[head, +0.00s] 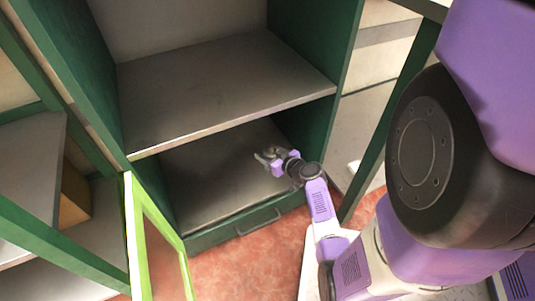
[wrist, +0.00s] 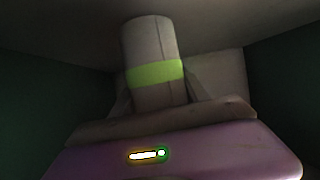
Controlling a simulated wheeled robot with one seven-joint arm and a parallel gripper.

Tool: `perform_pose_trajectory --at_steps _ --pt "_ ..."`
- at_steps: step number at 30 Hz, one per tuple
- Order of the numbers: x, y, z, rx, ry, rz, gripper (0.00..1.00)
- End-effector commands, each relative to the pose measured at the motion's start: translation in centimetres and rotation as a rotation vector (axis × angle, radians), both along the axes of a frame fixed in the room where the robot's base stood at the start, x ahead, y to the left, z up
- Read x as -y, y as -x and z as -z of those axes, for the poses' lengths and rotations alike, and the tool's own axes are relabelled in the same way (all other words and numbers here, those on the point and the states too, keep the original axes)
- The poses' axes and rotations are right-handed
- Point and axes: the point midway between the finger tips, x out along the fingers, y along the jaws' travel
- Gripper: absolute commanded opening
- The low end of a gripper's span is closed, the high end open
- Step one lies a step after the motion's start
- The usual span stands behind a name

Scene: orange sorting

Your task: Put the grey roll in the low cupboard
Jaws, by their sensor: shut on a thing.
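The grey roll (wrist: 153,50) stands out in the wrist view as a pale cylinder with a lime-green band. My gripper (wrist: 155,95) is shut on its lower part, one finger on each side. In the head view my gripper (head: 267,158) is inside the lower compartment of the green cupboard (head: 205,190), under the middle shelf and towards the right side. The roll is too small there to make out clearly. I cannot tell whether it touches the compartment floor.
The grey middle shelf (head: 225,85) is empty and lies above my gripper. A lime-green framed door (head: 150,240) stands open at the lower left. A drawer front with a handle (head: 258,222) is below the compartment. The compartment floor left of my gripper is clear.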

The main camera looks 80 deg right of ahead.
Motion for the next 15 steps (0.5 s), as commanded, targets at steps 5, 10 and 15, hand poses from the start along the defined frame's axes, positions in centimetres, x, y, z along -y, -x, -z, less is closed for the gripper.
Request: perform_pose_trajectory --at_steps 5,10,15 --pt "-0.04 -0.03 0.26 0.0 0.0 -0.001 0.61" --pt "-0.04 -0.02 0.26 0.0 0.0 -0.001 0.75" --pt "-0.04 -0.01 0.25 0.0 0.0 -0.001 0.75"
